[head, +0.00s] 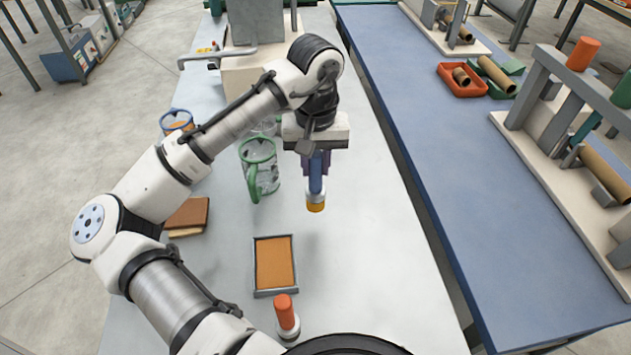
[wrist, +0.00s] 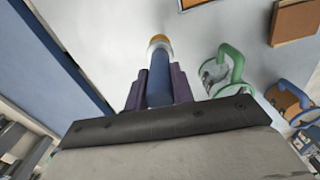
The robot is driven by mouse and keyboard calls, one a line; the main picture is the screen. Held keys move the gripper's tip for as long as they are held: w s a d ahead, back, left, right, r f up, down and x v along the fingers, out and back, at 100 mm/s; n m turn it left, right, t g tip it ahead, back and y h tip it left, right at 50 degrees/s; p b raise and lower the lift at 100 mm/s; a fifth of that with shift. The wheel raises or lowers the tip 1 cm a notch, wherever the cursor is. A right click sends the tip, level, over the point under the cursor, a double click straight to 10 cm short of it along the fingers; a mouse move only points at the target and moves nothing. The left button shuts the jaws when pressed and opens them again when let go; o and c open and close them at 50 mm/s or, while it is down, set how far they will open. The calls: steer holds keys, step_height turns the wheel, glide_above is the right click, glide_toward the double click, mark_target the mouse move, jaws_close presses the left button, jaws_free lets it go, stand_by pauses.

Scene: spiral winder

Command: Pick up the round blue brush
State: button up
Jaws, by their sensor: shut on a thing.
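The round blue brush (head: 316,188) has a blue handle, a pale collar and a yellow-orange tip. My gripper (head: 315,163) is shut on its handle and holds it upright, tip down, above the white table. In the wrist view the brush (wrist: 159,75) sits between the two dark purple fingers of my gripper (wrist: 158,88), with its tip pointing away from the camera. The upper end of the handle is hidden by the gripper.
A green-rimmed glass mug (head: 262,170) stands just left of the brush. A blue-rimmed mug (head: 177,121) is further left. A tray with an orange pad (head: 275,265) and an orange-handled round tool (head: 286,315) are nearer. The table's right side (head: 385,240) is clear.

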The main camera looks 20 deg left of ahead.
step_height(320, 180, up, 13)
steer(key=shift+r+b, duration=0.2)
steer(key=shift+b, duration=0.2)
steer(key=shift+w, duration=0.1)
stand_by(0.4)
